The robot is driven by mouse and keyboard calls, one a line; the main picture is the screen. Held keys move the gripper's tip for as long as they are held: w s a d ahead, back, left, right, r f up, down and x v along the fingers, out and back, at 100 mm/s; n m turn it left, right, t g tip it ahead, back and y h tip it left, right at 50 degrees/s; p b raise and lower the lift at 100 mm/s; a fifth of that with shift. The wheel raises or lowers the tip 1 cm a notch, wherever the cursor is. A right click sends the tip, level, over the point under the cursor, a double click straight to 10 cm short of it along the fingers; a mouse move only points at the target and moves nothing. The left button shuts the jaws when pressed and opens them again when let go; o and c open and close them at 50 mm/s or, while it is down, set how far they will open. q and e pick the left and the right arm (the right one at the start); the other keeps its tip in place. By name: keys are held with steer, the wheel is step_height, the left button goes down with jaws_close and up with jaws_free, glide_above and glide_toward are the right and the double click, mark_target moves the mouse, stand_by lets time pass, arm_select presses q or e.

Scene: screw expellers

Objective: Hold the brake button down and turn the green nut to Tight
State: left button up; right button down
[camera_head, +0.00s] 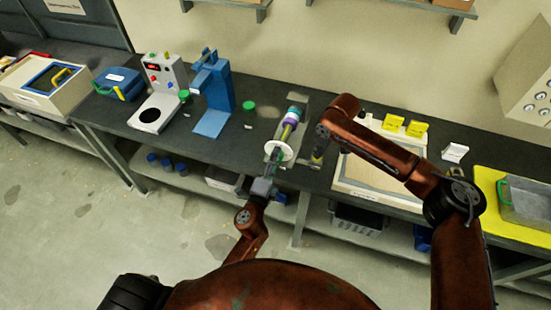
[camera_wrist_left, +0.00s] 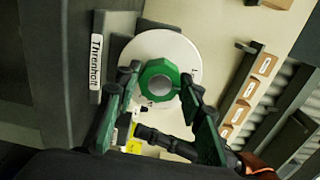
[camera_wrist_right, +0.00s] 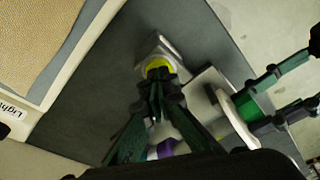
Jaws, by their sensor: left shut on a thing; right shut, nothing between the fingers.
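The green nut (camera_wrist_left: 160,82) sits on a grey shaft in front of a white dial disc (camera_wrist_left: 175,50) with small marks. The nut also shows in the right wrist view (camera_wrist_right: 246,104). My left gripper (camera_wrist_left: 160,80) is shut on the nut, one finger on each side. In the head view my left gripper (camera_head: 272,172) is at the front of the white disc. My right gripper (camera_wrist_right: 158,78) is shut and empty. Its tips are at the yellow brake button (camera_wrist_right: 156,62) on a grey block and partly cover it. I cannot tell how far the button is pressed.
A blue press (camera_head: 218,95) and a grey panel device (camera_head: 165,85) stand left on the dark bench. A framed tray (camera_head: 375,185) and a yellow mat (camera_head: 500,222) lie right.

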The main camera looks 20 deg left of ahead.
arm_select(q)
steer(key=m, duration=0.3)
steer(key=shift+m, duration=0.4)
steer(key=m, duration=0.4)
steer(key=o, duration=0.9)
steer(key=shift+c, duration=0.2)
